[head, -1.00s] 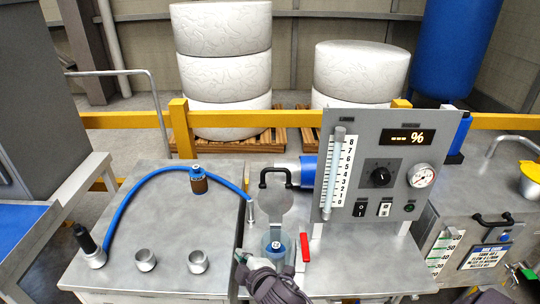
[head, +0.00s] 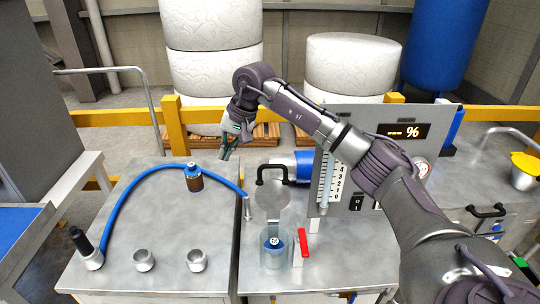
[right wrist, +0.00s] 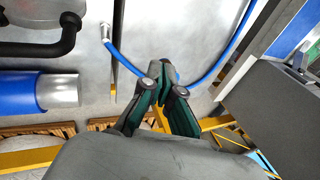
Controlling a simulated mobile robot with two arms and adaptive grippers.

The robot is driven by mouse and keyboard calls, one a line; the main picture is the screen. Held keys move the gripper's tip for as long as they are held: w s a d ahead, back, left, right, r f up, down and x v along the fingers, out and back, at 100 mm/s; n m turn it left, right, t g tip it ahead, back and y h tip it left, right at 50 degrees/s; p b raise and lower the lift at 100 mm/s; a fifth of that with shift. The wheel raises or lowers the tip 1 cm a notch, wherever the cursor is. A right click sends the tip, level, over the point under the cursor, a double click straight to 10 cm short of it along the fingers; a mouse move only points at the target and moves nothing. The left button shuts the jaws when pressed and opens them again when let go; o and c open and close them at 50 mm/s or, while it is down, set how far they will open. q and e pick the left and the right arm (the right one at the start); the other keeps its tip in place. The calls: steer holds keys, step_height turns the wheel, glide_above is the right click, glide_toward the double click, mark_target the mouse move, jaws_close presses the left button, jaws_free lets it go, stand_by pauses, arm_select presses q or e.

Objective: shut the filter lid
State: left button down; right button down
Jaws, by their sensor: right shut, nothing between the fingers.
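The filter lid (head: 271,200) is a round grey plate with a black bar handle (head: 272,170) on its far edge. It stands open, raised behind the clear filter housing (head: 275,252), which has a blue cartridge (head: 276,242) inside. My right gripper (head: 226,153) is shut and empty, pointing down in the air beyond and to the left of the lid, apart from the handle. In the right wrist view the closed fingers (right wrist: 162,76) show with nothing between them, and a black handle (right wrist: 40,48) is at the upper left. My left gripper is out of view.
A red lever (head: 305,243) stands just right of the housing. A blue hose (head: 150,183) arches over the left bench. A blue motor (head: 304,165) lies behind the lid. The gauge panel (head: 345,115) is partly behind my right arm.

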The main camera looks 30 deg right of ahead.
steer(key=s+d+r+g+h, duration=0.1)
steer(key=d+r+h, duration=0.15)
steer(key=d, duration=0.35)
steer(key=s+d+r+h, duration=0.2)
steer(key=d+r, duration=0.1)
steer(key=d, duration=0.3)
step_height(320, 180, down, 9)
steer(key=s+a+p, duration=0.1)
steer(key=p, duration=0.4)
steer(key=shift+f, duration=0.1)
